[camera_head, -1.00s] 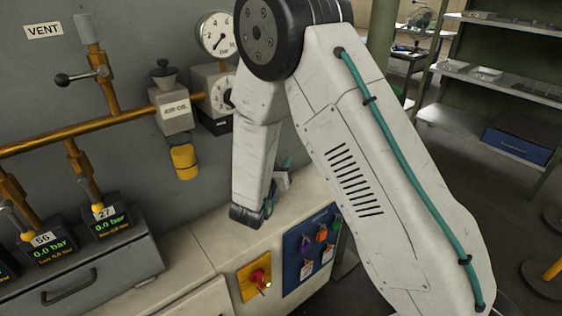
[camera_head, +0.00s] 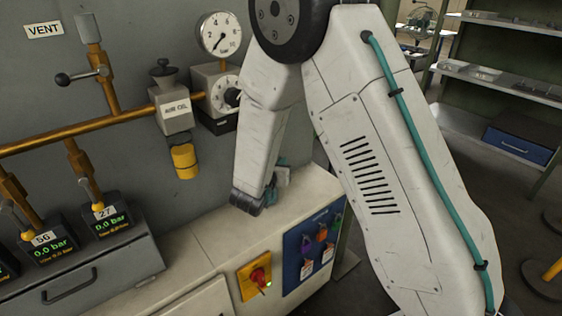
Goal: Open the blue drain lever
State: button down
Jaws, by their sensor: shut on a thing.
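My gripper (camera_head: 279,178) is only partly in view, just behind my wrist at the far edge of the cabinet top. Grey and teal parts of it show there. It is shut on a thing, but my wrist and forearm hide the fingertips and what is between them. I cannot make out the blue drain lever anywhere in view.
A grey wall panel carries orange pipes (camera_head: 85,128), a VENT sign (camera_head: 44,30), a black-knobbed lever (camera_head: 75,77) and round gauges (camera_head: 220,34). Pressure displays (camera_head: 47,243) stand at left. The cabinet top (camera_head: 215,238) is clear. Its front has a red knob (camera_head: 257,277) and blue panel (camera_head: 312,252).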

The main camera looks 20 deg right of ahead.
jog(key=shift+s+a+f+m+g+y, duration=0.1)
jog(key=shift+a+m+g+y, duration=0.15)
jog(key=shift+m+g+y, duration=0.2)
jog(key=c, duration=1.5)
grip_release()
jog(key=shift+c, duration=0.2)
jog(key=v, duration=0.7)
jog(key=shift+s+a, duration=0.25)
jog(key=shift+s, duration=0.05)
